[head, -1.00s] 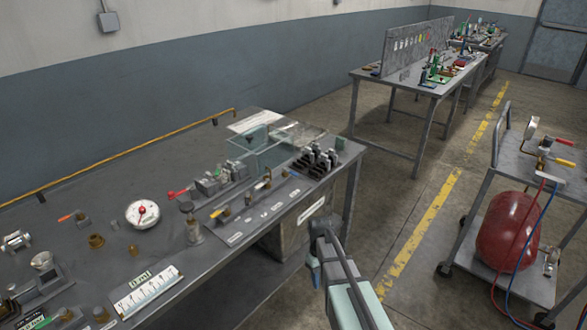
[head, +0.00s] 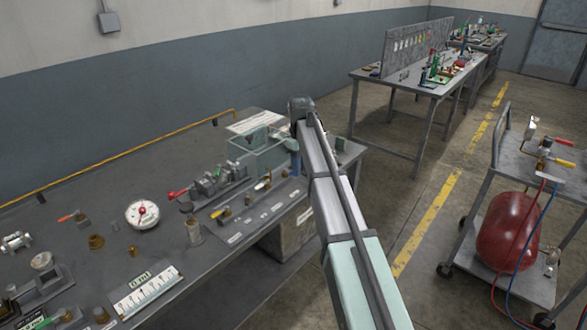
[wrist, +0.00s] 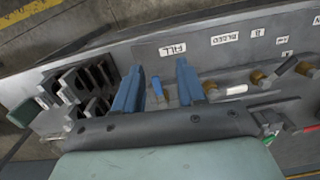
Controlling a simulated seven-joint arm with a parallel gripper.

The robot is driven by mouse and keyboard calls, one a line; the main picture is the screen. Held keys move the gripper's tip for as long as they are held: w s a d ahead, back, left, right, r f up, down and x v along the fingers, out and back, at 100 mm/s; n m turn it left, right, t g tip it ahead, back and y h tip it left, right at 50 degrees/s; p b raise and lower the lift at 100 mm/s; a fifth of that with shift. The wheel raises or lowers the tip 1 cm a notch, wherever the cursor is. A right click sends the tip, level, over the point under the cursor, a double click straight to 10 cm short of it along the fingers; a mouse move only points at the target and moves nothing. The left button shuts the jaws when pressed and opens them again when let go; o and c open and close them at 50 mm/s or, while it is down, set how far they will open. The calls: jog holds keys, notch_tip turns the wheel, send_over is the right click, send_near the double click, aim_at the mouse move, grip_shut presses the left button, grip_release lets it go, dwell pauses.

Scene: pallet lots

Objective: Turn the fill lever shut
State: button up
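In the wrist view the fill lever (wrist: 157,88) has a small blue handle and stands by the white FILL label (wrist: 172,48). My gripper (wrist: 158,68) is open, with one blue finger on each side of the lever. Gaps show between the handle and both fingers, so I see no grip on it. The lever's base is partly hidden behind the gripper body. In the head view my gripper (head: 295,163) is over the right end of the valve panel, and I cannot make out the fill lever there.
Dark clamp-like blocks (wrist: 85,85) stand close on the left. A clear-walled box (head: 262,155) is behind.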

aim_at(290, 173)
jog(key=w+a+r, duration=0.2)
jog(key=w+r, duration=0.2)
jog(key=r, duration=0.6)
jog(key=shift+n+t, duration=0.3)
jog(key=shift+t, duration=0.1)
notch_tip(290, 173, down, 14)
jog(key=shift+w+a+r, duration=0.1)
jog(key=shift+w, duration=0.05)
jog(key=shift+c, duration=0.2)
grip_shut()
